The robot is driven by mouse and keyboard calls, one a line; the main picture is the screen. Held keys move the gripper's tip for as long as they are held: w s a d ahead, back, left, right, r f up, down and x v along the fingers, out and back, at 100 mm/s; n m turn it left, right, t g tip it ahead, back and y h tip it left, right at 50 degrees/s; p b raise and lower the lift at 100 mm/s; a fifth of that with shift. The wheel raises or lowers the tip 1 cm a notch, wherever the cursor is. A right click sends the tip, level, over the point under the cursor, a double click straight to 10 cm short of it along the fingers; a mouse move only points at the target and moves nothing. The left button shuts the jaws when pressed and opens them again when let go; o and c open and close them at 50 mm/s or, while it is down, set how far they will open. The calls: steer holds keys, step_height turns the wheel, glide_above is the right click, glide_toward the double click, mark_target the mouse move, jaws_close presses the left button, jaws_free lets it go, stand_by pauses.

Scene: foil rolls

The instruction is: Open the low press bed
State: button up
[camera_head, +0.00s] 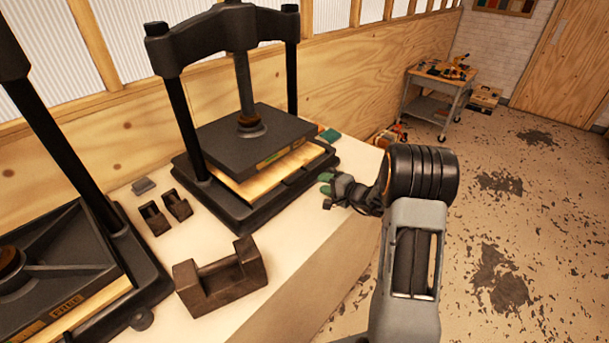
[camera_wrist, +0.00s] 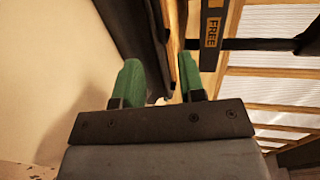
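A black screw press (camera_head: 250,125) stands on the pale bench in the head view, with a dark upper plate above a wooden bed (camera_head: 235,186) on a black base. My gripper (camera_head: 325,184) is beside the right end of this press, its green fingers pointing toward it. In the wrist view my gripper (camera_wrist: 161,78) is open, with a gap between the fingers and nothing clearly held. The dark base edge (camera_wrist: 135,30) and a plate marked FREE (camera_wrist: 212,30) lie beyond the fingers. Whether a finger touches the press I cannot tell.
A second black press (camera_head: 60,265) with a label reading FREE stands at the left. A wheeled cart (camera_head: 440,95) stands farther back. The floor at right is open.

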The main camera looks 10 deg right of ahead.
steer(key=p+x, duration=0.2)
steer(key=x, duration=0.7)
steer(key=shift+w+a+f, duration=0.1)
steer(key=shift+w, duration=0.05)
jaws_close()
stand_by(0.3)
